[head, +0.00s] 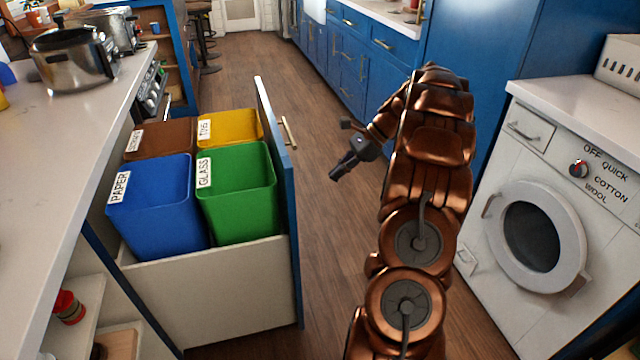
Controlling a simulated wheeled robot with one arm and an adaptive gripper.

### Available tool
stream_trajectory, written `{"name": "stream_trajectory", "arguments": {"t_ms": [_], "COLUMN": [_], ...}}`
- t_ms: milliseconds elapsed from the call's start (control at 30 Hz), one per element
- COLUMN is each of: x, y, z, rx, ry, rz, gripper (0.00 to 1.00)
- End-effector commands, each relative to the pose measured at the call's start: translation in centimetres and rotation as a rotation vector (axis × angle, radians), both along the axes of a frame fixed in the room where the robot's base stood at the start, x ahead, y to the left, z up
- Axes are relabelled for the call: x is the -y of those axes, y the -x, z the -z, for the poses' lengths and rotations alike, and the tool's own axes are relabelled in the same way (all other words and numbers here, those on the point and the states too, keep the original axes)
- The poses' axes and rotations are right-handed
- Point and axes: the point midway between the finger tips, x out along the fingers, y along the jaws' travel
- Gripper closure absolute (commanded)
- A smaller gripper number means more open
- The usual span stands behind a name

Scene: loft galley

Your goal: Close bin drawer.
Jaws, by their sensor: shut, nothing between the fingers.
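The bin drawer (215,295) stands pulled out from under the left counter. It holds a blue bin marked PAPER (160,215), a green bin marked GLASS (240,200), a yellow bin (235,125) and a brown bin (160,140). Its blue front panel (283,200) faces right into the aisle, with a brass handle (288,133) near the top. My gripper (336,174) is shut and empty. In the picture it is right of the panel and handle, with floor showing between them.
The left counter (60,170) carries a metal pot (70,60). A white washing machine (560,210) stands at the right. Blue cabinets (350,60) line the far right. The wooden floor (255,60) along the aisle is clear. Open shelves (85,310) sit below the counter at front left.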

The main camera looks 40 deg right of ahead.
Motion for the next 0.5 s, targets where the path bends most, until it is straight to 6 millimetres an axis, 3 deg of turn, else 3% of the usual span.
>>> {"name": "stream_trajectory", "arguments": {"t_ms": [500], "x": [-5.6], "y": [-2.2], "z": [5.9], "rx": [-0.003], "ry": [-0.001], "rz": [-0.005], "gripper": [1.00]}}
